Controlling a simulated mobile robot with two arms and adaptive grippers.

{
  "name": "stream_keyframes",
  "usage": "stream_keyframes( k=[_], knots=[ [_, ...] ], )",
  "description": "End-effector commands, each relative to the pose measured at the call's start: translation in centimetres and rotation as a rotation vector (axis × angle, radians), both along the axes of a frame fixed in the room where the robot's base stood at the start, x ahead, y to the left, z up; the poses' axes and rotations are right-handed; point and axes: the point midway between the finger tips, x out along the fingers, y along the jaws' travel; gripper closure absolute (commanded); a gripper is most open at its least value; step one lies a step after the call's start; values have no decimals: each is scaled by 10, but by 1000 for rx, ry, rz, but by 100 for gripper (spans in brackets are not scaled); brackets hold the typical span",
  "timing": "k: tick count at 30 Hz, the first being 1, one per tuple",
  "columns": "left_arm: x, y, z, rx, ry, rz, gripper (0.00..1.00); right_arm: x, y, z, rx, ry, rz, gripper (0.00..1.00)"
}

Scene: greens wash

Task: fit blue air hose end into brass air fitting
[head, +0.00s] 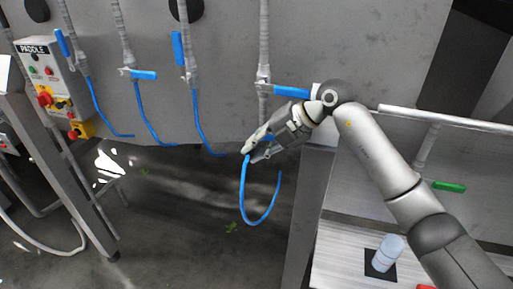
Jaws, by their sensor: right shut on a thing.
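My right gripper (256,150) is in front of the grey steel panel, near its lower edge. It is shut on a blue air hose (243,200). Below the fingers the hose hangs in a U-shaped loop and curves back up on the right to a tip near the panel edge. The part of the hose between the fingers is mostly hidden. I cannot make out a brass air fitting. My left gripper is not in view.
Other blue hoses (151,122) hang from grey pipes with blue valve handles (178,48) to the left. A control box marked PADDLE (43,65) is at far left. A steel surface at lower right bears a pale cylinder (387,253). Dark floor lies below.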

Motion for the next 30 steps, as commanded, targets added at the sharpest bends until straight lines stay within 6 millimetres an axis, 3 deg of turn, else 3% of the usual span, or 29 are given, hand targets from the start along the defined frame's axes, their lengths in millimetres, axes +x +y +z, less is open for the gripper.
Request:
stream_keyframes(
  k=[30],
  knots=[
    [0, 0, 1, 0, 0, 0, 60, 25, -8, 0, -1, -2, -1, 100]
  ],
)
